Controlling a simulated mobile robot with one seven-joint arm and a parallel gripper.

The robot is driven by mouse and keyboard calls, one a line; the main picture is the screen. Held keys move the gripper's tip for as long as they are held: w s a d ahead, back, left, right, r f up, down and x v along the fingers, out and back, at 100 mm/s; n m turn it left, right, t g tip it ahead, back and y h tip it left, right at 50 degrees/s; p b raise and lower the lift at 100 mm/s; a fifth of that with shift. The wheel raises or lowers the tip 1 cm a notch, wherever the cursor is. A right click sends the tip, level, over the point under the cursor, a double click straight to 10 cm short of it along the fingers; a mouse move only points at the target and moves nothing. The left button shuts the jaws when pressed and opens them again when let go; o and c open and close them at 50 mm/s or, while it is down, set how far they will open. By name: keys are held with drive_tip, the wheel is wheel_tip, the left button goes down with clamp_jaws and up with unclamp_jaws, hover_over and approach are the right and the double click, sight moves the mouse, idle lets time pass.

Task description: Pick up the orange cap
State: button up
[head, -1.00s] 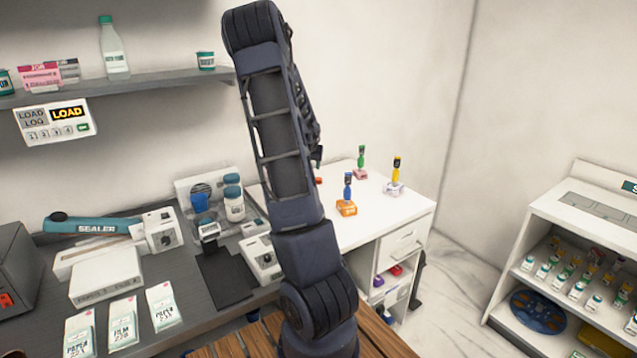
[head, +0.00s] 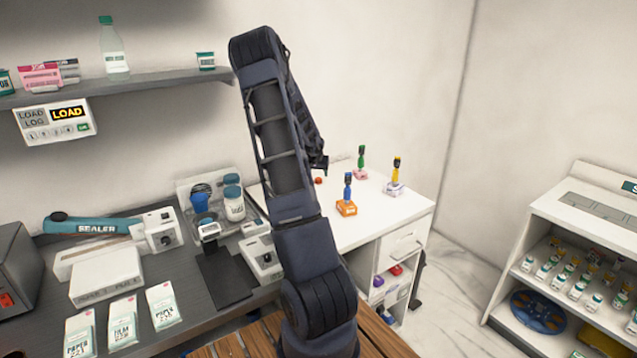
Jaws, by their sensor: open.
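A small orange-red round piece (head: 318,181), which looks like the orange cap, lies on the white desk (head: 385,215) just right of my arm. My gripper (head: 319,163) shows only as a small dark part past the arm's edge, above and close to that piece. It is open, and no object shows in it. My arm hides most of the gripper, so I cannot tell the exact gap to the piece.
On the desk stand a blue-handled stamp on an orange base (head: 346,208), a green-handled one (head: 361,163) and a yellow-handled one (head: 396,178). A grey counter with bottles (head: 234,204) and boxes lies left. The desk's front right is clear.

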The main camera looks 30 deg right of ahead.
sight(319, 179)
drive_tip(key=shift+x, duration=2.55)
drive_tip(key=shift+w+r, duration=0.1)
drive_tip(key=shift+w, duration=0.1)
drive_tip(key=shift+c, duration=0.5)
drive_tip(key=c, duration=1)
